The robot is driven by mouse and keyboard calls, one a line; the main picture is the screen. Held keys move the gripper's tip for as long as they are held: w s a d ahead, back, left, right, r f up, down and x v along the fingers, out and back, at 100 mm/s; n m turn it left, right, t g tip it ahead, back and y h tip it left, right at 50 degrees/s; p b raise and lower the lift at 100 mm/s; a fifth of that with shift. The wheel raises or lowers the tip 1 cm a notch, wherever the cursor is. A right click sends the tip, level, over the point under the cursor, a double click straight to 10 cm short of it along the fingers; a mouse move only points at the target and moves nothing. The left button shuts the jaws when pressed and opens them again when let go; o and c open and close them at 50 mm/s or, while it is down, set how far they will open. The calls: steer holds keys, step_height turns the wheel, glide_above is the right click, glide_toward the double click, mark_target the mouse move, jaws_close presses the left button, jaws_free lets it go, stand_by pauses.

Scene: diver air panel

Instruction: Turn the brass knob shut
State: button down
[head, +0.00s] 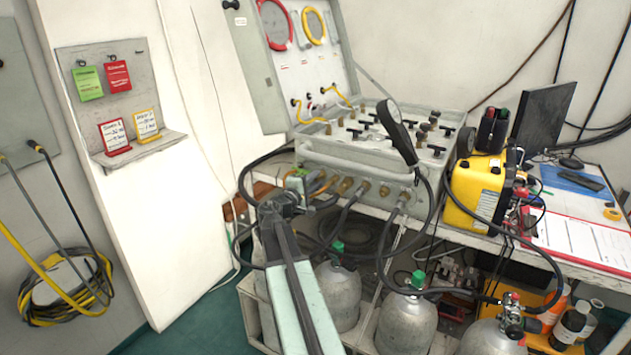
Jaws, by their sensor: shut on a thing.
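The air panel (360,165) is a grey open case on a bench, with black T-handles and small brass parts on its top face. A row of brass fittings (345,186) runs along its front side. My arm reaches up from the bottom of the head view. My gripper (312,187) is at the left end of that row, against the front of the case. Its jaws are shut on what appears to be the brass knob (319,182), mostly hidden by the gripper. The knob's turn position cannot be made out.
Black hoses (352,212) hang from the fittings close to my gripper. Grey cylinders (407,322) stand below the bench. A yellow unit (474,190) and a clipboard (575,238) are to the right.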

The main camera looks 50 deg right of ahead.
steer(key=c, duration=1.5)
jaws_free()
steer(key=v, duration=0.8)
